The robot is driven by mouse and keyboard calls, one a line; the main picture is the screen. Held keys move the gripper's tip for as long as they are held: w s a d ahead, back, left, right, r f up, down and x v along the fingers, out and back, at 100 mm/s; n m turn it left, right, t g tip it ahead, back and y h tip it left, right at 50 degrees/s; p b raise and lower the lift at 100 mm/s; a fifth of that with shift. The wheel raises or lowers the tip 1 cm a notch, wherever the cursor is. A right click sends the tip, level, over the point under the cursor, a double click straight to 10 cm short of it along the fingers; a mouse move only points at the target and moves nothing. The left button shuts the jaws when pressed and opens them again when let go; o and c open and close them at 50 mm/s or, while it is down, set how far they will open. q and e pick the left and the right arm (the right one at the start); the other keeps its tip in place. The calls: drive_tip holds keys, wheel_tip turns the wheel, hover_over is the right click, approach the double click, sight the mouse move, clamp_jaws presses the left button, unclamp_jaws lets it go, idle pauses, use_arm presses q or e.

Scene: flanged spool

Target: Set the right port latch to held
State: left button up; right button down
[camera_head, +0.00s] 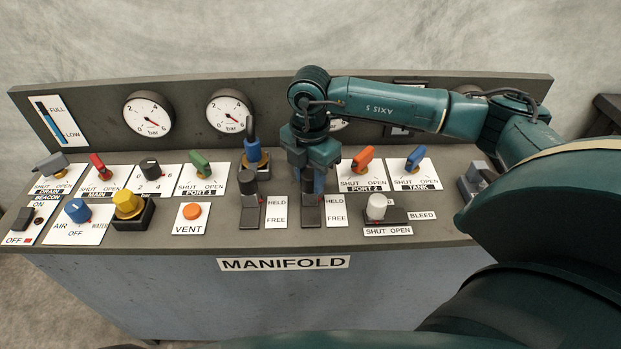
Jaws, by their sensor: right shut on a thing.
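The right port latch (311,213) is a dark grey lever on a dark base, beside a white HELD/FREE label (336,211). My right gripper (309,172) comes down from above and is shut on the latch's upper part. The gripped part is at the far, HELD end of the base; the fingers hide much of it, so its exact angle is unclear. My left gripper is not in view.
A blue-handled part (252,148) stands behind the left latch. An orange handle (362,158), a blue handle (415,158) and a white bleed knob (377,206) stand right of my gripper. An orange vent button (192,211) is at left. My right arm covers the panel's right side.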

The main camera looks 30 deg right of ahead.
drive_tip(key=c, duration=1.5)
unclamp_jaws()
drive_tip(key=shift+w+d+r, duration=0.15)
drive_tip(key=shift+w+d, duration=0.05)
drive_tip(key=shift+w, duration=0.05)
drive_tip(key=o, duration=0.5)
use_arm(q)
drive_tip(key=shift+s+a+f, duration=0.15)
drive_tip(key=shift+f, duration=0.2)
use_arm(e)
drive_tip(key=shift+a, duration=0.1)
use_arm(q)
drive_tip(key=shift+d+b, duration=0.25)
drive_tip(key=shift+b, duration=0.3)
use_arm(e)
wheel_tip(320, 180, up, 13)
drive_tip(key=shift+s, duration=0.1)
